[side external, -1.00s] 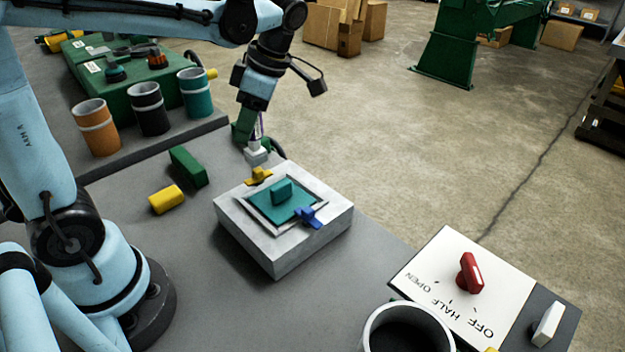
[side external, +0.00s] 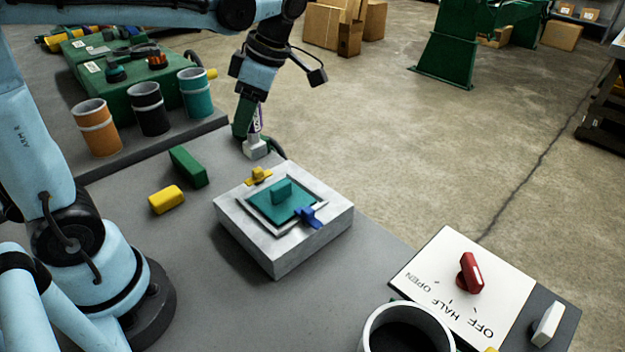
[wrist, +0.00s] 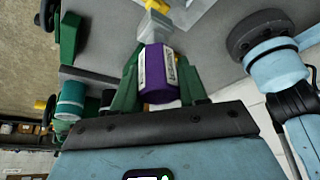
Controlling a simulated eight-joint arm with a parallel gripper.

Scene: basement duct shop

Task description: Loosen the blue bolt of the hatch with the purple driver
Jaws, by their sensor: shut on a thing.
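My gripper (side external: 250,125), with green fingers, is shut on the purple driver (wrist: 157,75), behind the hatch block; the driver's purple handle also shows in the side view (side external: 257,119). A pale piece (side external: 256,148) sits just below the handle; I cannot tell whether it touches the table. The hatch is a teal panel (side external: 265,209) with a teal knob (side external: 282,190), set in a light grey block (side external: 275,262). The blue bolt (side external: 308,217) is on the panel's near right edge. A yellow bolt (side external: 259,176) is on the far left edge. The driver is apart from the blue bolt.
A green block (side external: 188,166) and a yellow block (side external: 166,199) lie left of the hatch. Orange (side external: 98,128), black (side external: 149,109) and teal (side external: 195,92) cups stand behind. A panel with a red knob (side external: 470,272) and a round container (side external: 407,312) are at the front right.

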